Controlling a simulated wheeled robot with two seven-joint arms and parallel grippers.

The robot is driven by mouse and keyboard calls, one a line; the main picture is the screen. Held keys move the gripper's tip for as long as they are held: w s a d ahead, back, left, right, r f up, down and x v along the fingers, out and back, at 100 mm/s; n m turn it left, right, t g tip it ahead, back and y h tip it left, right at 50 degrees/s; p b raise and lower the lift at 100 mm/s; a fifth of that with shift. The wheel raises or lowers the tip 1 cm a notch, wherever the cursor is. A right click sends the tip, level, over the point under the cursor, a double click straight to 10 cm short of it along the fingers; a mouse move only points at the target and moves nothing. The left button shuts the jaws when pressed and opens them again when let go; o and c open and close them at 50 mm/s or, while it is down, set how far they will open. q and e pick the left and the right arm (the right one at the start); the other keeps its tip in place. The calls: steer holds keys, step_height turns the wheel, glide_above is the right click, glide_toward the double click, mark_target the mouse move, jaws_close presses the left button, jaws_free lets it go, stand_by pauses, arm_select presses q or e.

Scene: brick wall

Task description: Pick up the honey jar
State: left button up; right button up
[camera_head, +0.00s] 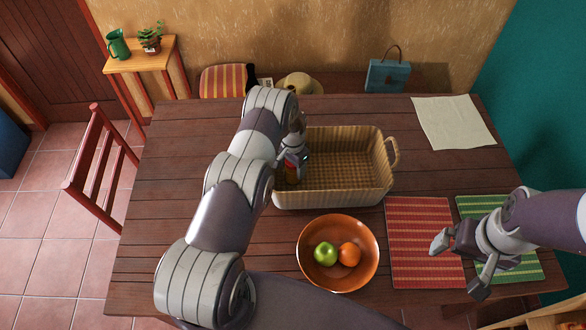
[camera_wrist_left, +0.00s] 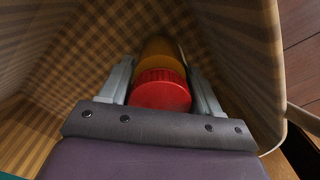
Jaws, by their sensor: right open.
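The honey jar, amber with a red lid (camera_wrist_left: 160,92), is inside the wicker basket (camera_head: 335,198), at its left end. In the head view only a small amber and red part of the jar (camera_head: 292,175) shows below my left gripper (camera_head: 293,166). In the left wrist view my left gripper's fingers (camera_wrist_left: 162,88) lie close against both sides of the jar, shut on it. I cannot tell whether the jar's base touches the basket floor. My right gripper (camera_head: 458,268) is open and empty above the placemats.
An orange bowl (camera_head: 308,275) with a green apple (camera_head: 325,253) and an orange (camera_head: 349,254) stands in front of the basket. A red placemat (camera_head: 412,225) and a green placemat (camera_head: 478,206) lie to the right. A cream cloth (camera_head: 452,122) lies at the back right.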

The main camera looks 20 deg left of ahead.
arm_select(q)
steer(key=c, duration=0.6)
steer(key=shift+w, duration=0.1)
steer(key=shift+r, duration=0.15)
